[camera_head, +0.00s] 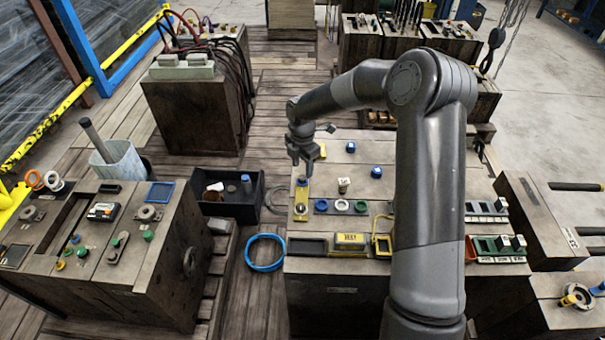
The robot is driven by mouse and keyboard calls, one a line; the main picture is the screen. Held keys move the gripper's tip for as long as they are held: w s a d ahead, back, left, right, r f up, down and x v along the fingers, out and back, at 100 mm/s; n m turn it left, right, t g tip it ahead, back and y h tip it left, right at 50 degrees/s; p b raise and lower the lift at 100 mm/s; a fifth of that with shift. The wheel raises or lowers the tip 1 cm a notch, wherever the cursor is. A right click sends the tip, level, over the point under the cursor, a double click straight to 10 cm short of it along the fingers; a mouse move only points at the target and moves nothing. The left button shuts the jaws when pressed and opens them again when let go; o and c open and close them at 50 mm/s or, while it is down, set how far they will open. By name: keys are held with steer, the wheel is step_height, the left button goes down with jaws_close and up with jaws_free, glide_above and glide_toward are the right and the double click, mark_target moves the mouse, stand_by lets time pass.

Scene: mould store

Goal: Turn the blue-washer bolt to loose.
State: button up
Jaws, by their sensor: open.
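On the main block (420,185), a dark strip along the near left carries a row of bolts with coloured washers. The blue-washer bolt (320,206) is leftmost in this row, with a white-washer bolt (341,206) and a green-washer bolt (361,207) to its right. The bolt's turn position is too small to tell. My gripper (303,170) is open and points down, to the upper left of the blue-washer bolt and apart from it.
Blue knobs (376,172) and a small white-topped piece (344,185) stand near the row. A black bin (225,205) and a blue ring (265,252) lie left of the block.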

step_height(320, 180, up, 6)
steer(key=shift+f, duration=0.15)
stand_by(0.5)
step_height(320, 180, up, 11)
steer(key=m+t+h, duration=0.1)
steer(key=m, duration=0.5)
glide_above(303, 178)
steer(key=s+d, duration=0.6)
steer(key=s+d+r+m+t, duration=0.2)
steer(key=s+d+r+m, duration=0.5)
steer(key=s, duration=0.3)
steer(key=s+d+r+m+t, duration=0.1)
steer(key=s+d+r+m, duration=0.1)
steer(key=s+m, duration=0.4)
steer(key=s+d+r+m+t+y, duration=0.1)
steer(key=s+d+r+m, duration=0.1)
steer(key=s+m, duration=0.5)
steer(key=s, duration=0.5)
steer(key=shift+d+r+m+t, duration=0.3)
steer(key=shift+d, duration=0.1)
steer(key=shift+s, duration=0.1)
